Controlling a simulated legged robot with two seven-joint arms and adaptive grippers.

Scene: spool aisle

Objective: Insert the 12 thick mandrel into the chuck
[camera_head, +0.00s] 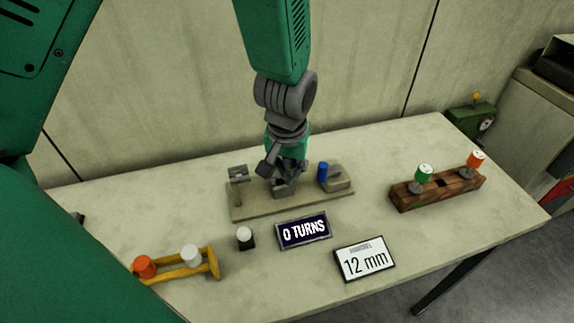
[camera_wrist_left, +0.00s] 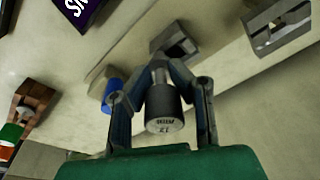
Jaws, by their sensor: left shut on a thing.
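My left gripper (camera_head: 286,172) reaches down from the top over the middle of a beige fixture base (camera_head: 240,207). In the left wrist view my left gripper (camera_wrist_left: 163,100) is shut on a dark, thick cylindrical mandrel (camera_wrist_left: 164,112) with a lettered end face that seems to read 12. Its bright narrow shank points toward a grey block with a dark opening, likely the chuck (camera_wrist_left: 172,45). I cannot tell whether the shank has entered it. In the head view the fingers largely hide the mandrel. The grey block (camera_head: 284,188) sits under the fingers. My right gripper is not in view.
A grey bracket (camera_head: 238,173) and a blue cylinder (camera_head: 323,172) flank the gripper on the base. In front are a 0 TURNS sign (camera_head: 303,231), a 12 mm sign (camera_head: 364,259) and a white-topped black piece (camera_head: 245,238). A wooden rack (camera_head: 440,190) and a yellow rack (camera_head: 212,265) hold coloured pieces.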

